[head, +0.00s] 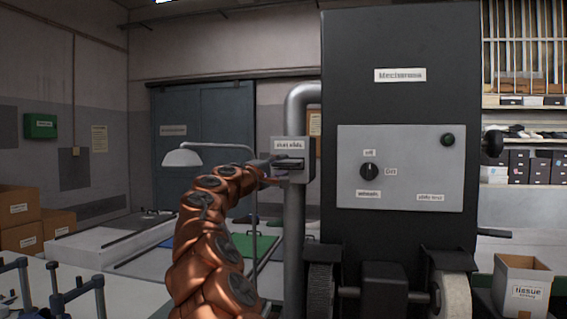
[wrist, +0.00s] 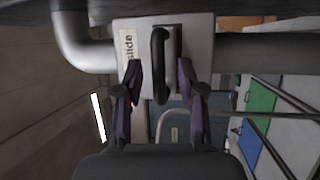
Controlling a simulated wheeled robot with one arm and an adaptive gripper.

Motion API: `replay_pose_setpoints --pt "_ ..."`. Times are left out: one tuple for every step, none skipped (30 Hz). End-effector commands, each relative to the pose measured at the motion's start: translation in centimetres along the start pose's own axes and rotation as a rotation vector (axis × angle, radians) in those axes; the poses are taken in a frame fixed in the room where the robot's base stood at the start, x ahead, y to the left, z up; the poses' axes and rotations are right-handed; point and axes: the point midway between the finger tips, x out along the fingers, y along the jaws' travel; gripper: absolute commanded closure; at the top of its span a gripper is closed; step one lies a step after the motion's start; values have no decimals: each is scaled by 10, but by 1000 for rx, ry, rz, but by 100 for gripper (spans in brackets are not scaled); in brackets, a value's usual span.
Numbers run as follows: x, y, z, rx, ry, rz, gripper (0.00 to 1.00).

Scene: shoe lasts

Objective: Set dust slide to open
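The dust slide is a grey box (head: 304,172) on the vertical duct pipe left of the black machine, with a "dust slide" label (head: 288,144) on it. In the wrist view the box (wrist: 201,28) is turned sideways, and a dark loop handle (wrist: 160,65) sticks out from a dark slot. My gripper (wrist: 159,78) is open, with one finger on each side of the handle and a visible gap to each. In the head view my gripper (head: 268,172) is at the box's left side, partly hidden by my copper arm. I cannot tell the slide's setting.
The black machine (head: 400,45) has a grey panel with a dial (head: 369,171) and a dark green button. The duct pipe (head: 294,240) runs below the box.

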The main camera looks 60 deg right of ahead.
Motion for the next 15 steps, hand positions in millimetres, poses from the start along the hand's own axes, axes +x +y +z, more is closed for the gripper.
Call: replay_pose_setpoints --pt "4 2 0 1 0 0 61" --pt "6 2 0 1 0 1 61" --pt "8 2 0 1 0 2 61" --pt "9 2 0 1 0 2 61" --pt "10 2 0 1 0 2 61" --pt "12 2 0 1 0 2 61" --pt "12 2 0 0 0 2 61" --pt "13 2 0 0 0 2 61" --pt "13 2 1 0 -1 2 61" --pt "13 1 1 0 -1 2 61" --pt "14 1 1 0 -1 2 61" --pt "14 1 1 0 -1 2 61" --pt "14 1 1 0 -1 2 61" --pt "14 1 1 0 -1 2 61" --pt "13 1 1 0 0 2 61"
